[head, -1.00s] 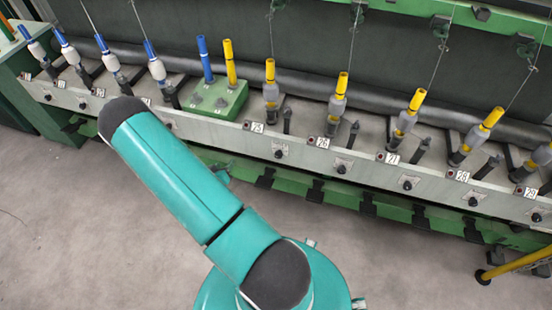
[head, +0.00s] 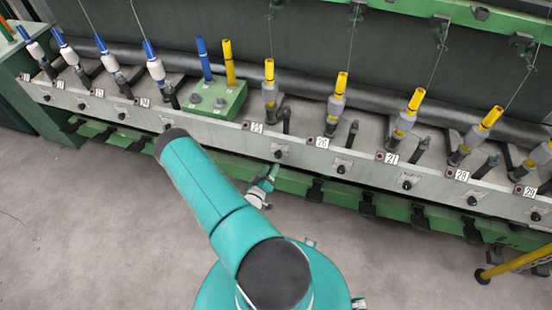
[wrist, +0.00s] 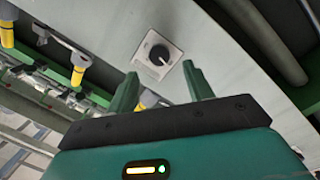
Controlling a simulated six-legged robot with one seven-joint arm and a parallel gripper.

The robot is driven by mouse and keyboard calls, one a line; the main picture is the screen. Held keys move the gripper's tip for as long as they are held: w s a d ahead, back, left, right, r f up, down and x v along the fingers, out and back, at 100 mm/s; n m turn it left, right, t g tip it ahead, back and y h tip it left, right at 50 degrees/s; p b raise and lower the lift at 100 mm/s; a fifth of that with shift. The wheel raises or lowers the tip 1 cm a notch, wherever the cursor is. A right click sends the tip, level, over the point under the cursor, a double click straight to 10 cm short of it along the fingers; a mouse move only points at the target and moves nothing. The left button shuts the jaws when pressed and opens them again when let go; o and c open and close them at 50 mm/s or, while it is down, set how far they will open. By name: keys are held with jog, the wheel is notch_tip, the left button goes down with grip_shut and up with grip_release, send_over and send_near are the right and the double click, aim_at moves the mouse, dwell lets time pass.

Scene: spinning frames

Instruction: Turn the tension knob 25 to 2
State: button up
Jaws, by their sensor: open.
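The tension knob 25 (head: 278,154) is a small black knob on the pale rail, below and right of the label 25 (head: 253,126). In the wrist view a round black knob (wrist: 158,54) sits on a pale square plate. Its light pointer mark points to the lower right of that picture; the scale numbers are too small to read. My gripper (head: 271,173) is just below and in front of knob 25. In the wrist view my gripper (wrist: 160,70) is open and empty, with the knob beyond and between its two green fingertips, apparently not touching.
Similar knobs sit along the rail, such as the one by label 26 (head: 341,169). Yellow bobbins (head: 269,75) and blue bobbins (head: 152,60) with threads stand above it. A green ledge (head: 330,190) runs below the rail.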

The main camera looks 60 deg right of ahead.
aim_at(277, 157)
jog(key=d, duration=0.6)
jog(key=shift+w+d, duration=0.1)
jog(key=shift+w, duration=0.05)
jog(key=c, duration=0.9)
jog(key=shift+c, duration=0.2)
